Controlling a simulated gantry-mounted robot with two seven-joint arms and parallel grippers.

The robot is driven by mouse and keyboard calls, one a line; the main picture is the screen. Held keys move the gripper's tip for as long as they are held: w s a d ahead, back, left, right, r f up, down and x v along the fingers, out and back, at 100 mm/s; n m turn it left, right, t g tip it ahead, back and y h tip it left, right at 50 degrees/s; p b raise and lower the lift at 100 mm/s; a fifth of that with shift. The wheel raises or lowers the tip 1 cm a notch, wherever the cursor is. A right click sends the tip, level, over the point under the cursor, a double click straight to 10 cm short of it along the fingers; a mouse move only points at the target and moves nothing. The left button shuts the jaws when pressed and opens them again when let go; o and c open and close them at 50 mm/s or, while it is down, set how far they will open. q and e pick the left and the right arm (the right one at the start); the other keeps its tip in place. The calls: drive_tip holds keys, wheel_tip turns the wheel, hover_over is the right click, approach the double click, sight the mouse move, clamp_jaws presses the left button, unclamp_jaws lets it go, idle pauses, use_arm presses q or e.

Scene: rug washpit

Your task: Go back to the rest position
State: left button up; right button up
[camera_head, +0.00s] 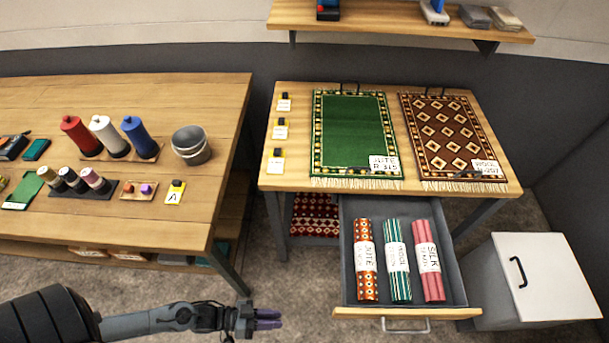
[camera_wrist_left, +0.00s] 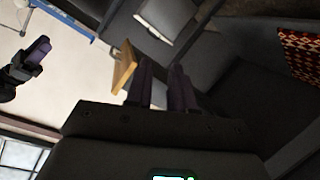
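My left gripper (camera_head: 268,318) is at the bottom of the head view, over the floor between the left table and the open drawer. It holds nothing. In the left wrist view, its two dark purple fingers (camera_wrist_left: 161,88) stand apart with a narrow empty gap. Another gripper with purple fingers, my right one (camera_wrist_left: 32,62), shows at the left edge of the left wrist view. Whether its fingers are apart cannot be seen. The right gripper is out of the head view.
An open drawer (camera_head: 349,291) holds three rolled rugs under a table (camera_head: 300,183) bearing a green rug (camera_head: 352,130) and a brown rug (camera_head: 450,135). Left, a table (camera_head: 225,110) carries spools and a metal bowl (camera_head: 190,146). A white-topped cabinet (camera_head: 550,280) stands right. Floor is clear around my left gripper.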

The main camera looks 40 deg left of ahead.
use_arm(q)
drive_tip(key=w+a+r+m+g+y, duration=0.2)
drive_tip(key=w+a+r+y, duration=0.4)
drive_tip(key=w+r+y, duration=0.3)
drive_tip(key=s+a+r+g+y, duration=0.4)
drive_tip(key=a+r+y, duration=0.15)
drive_tip(key=r, duration=0.55)
drive_tip(key=d+n+h+p, duration=0.2)
drive_tip(key=d+n+h, duration=0.2)
drive_tip(key=d, duration=0.5)
wheel_tip(320, 180, up, 39)
drive_tip(key=p, duration=3.8)
wheel_tip(320, 180, down, 61)
drive_tip(key=b, duration=6.1)
drive_tip(key=shift+a+f, duration=0.15)
drive_tip(key=shift+a, duration=0.15)
